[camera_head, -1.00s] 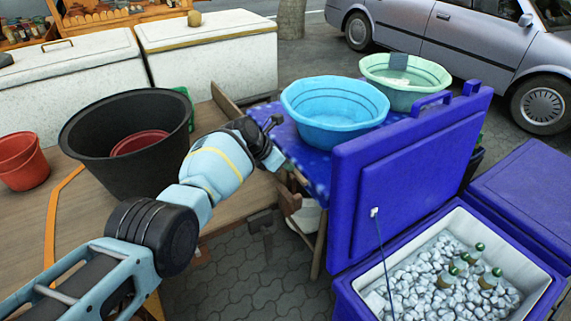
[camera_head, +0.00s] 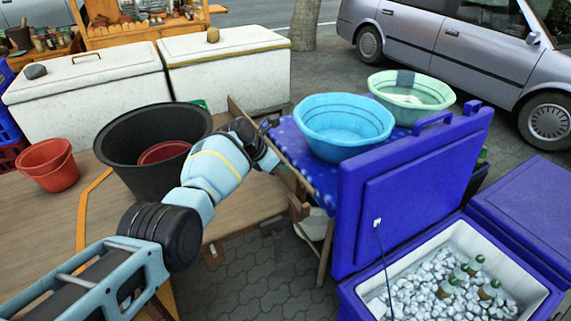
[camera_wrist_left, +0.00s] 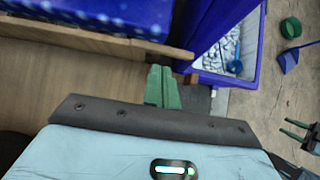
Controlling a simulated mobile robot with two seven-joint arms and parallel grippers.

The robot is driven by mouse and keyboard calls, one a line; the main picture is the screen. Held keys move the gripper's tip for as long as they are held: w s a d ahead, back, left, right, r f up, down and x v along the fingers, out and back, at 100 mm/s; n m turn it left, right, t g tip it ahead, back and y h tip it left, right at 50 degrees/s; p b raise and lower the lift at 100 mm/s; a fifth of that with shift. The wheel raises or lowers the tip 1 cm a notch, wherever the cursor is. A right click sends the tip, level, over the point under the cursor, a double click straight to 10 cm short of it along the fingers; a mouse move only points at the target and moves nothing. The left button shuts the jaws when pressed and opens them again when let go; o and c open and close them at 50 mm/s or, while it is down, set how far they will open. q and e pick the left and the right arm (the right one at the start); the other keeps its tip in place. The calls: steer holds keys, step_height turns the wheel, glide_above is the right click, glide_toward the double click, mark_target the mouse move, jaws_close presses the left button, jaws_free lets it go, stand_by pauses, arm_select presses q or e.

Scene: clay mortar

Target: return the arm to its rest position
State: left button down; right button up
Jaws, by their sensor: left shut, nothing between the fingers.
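My left arm reaches in from the left in the head view, above the wooden table. Its gripper (camera_head: 270,124) is small there, near the table's far right corner and the blue-covered stand. In the left wrist view the green fingers of my left gripper (camera_wrist_left: 163,88) are together with nothing between them, above the table edge. At the right edge of that view my right gripper (camera_wrist_left: 291,130) shows two green fingers with a gap between them, above the pavement. It is not in the head view.
A black tub (camera_head: 138,180) stands on the table (camera_head: 238,208) close to my left arm. A blue basin (camera_head: 343,135) and a green basin (camera_head: 440,98) are beyond the gripper. An open blue cooler (camera_head: 405,195) with ice and bottles stands to the right.

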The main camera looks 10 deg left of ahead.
arm_select(q)
steer(key=shift+f, duration=0.2)
steer(key=s+a+f+m+g+y, duration=0.1)
steer(key=s+a+f+m, duration=0.25)
steer(key=s+f, duration=0.4)
steer(key=s+a+f+m+y, duration=0.1)
steer(key=s+a+f+m, duration=0.2)
steer(key=s+f+m, duration=0.45)
steer(key=s+a+f+m+g+y, duration=0.1)
steer(key=s+a+f+m+y, duration=0.15)
steer(key=s+f, duration=0.45)
steer(key=s+a+r+m, duration=0.1)
steer(key=s+a+m, duration=0.15)
steer(key=s, duration=0.75)
steer(key=s+a+r+m, duration=0.1)
steer(key=s+m, duration=0.3)
steer(key=s, duration=0.7)
steer(key=s+a+r+m+g+y, duration=0.1)
steer(key=s+r+m, duration=0.3)
steer(key=s, duration=0.3)
steer(key=s+r+m+y, duration=0.1)
steer(key=s+r+m, duration=0.25)
steer(key=s, duration=0.35)
steer(key=w+d+f+t+h, duration=0.2)
steer(key=w+f+t, duration=0.4)
steer(key=f, duration=0.4)
steer(key=shift+w+d+t, duration=0.25)
steer(key=shift+d+t, duration=0.2)
steer(key=shift+t, duration=0.15)
